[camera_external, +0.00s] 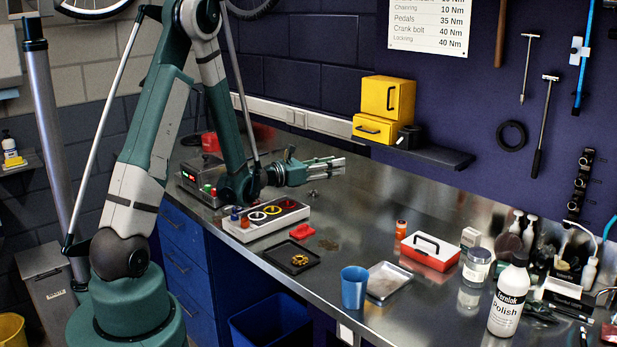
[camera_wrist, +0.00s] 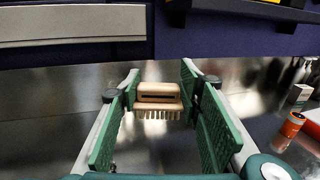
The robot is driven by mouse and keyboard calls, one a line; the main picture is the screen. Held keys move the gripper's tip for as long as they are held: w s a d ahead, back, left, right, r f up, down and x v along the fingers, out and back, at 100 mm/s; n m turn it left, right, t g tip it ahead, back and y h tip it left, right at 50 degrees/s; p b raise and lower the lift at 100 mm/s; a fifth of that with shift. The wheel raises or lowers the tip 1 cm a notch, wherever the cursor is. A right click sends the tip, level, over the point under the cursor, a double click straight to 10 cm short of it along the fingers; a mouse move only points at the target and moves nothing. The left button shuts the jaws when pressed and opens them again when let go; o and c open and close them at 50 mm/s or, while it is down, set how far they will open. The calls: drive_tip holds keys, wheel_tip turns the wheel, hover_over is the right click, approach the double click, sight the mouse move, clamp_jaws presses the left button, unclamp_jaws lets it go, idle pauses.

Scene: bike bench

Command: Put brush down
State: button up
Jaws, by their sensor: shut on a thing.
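The brush (camera_wrist: 158,100) has a pale wooden block with a dark slot and a row of light bristles pointing down. In the wrist view it sits between the green fingers of my gripper (camera_wrist: 160,98), near their tips. My gripper is shut on it. In the external view my gripper (camera_external: 335,165) reaches out to the right over the back part of the metal bench (camera_external: 385,205), with its fingers roughly level. I cannot make out the brush clearly there. I cannot tell how far it is above the bench top.
A tray of coloured round parts (camera_external: 265,220), a dark tray (camera_external: 291,267), a blue cup (camera_external: 354,287), a metal tray (camera_external: 383,283) and a red-and-white box (camera_external: 430,252) stand along the front. A shelf (camera_external: 430,150) with yellow boxes juts from the wall. Bare bench lies right of my gripper.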

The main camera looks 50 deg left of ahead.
drive_tip(key=s+a+r+y, duration=0.1)
drive_tip(key=s+a, duration=0.1)
drive_tip(key=a, duration=0.7)
drive_tip(key=s+a, duration=0.3)
drive_tip(key=a, duration=0.5)
drive_tip(key=s+a+r+y, duration=0.1)
drive_tip(key=s+a, duration=0.5)
drive_tip(key=a, duration=0.3)
drive_tip(key=s+a+r+n+y, duration=0.1)
drive_tip(key=s+a, duration=0.6)
drive_tip(key=a, duration=0.3)
drive_tip(key=s+a+r+n, duration=0.1)
drive_tip(key=s+a, duration=0.6)
drive_tip(key=a, duration=0.2)
drive_tip(key=shift+s+a+r+t+y, duration=0.2)
drive_tip(key=shift+r+t+y, duration=0.1)
drive_tip(key=shift+r+y, duration=0.1)
drive_tip(key=r+n+y, duration=0.1)
drive_tip(key=r, duration=0.1)
hover_over(177, 177)
drive_tip(key=s, duration=0.3)
drive_tip(key=shift+s+d+f, duration=0.2)
drive_tip(key=shift+d, duration=0.1)
wheel_tip(177, 177, down, 13)
drive_tip(key=b, duration=0.4)
drive_tip(key=shift+r+b, duration=0.1)
drive_tip(key=shift+b, duration=0.25)
drive_tip(key=shift+f+b, duration=1.15)
drive_tip(key=shift+f, duration=1.25)
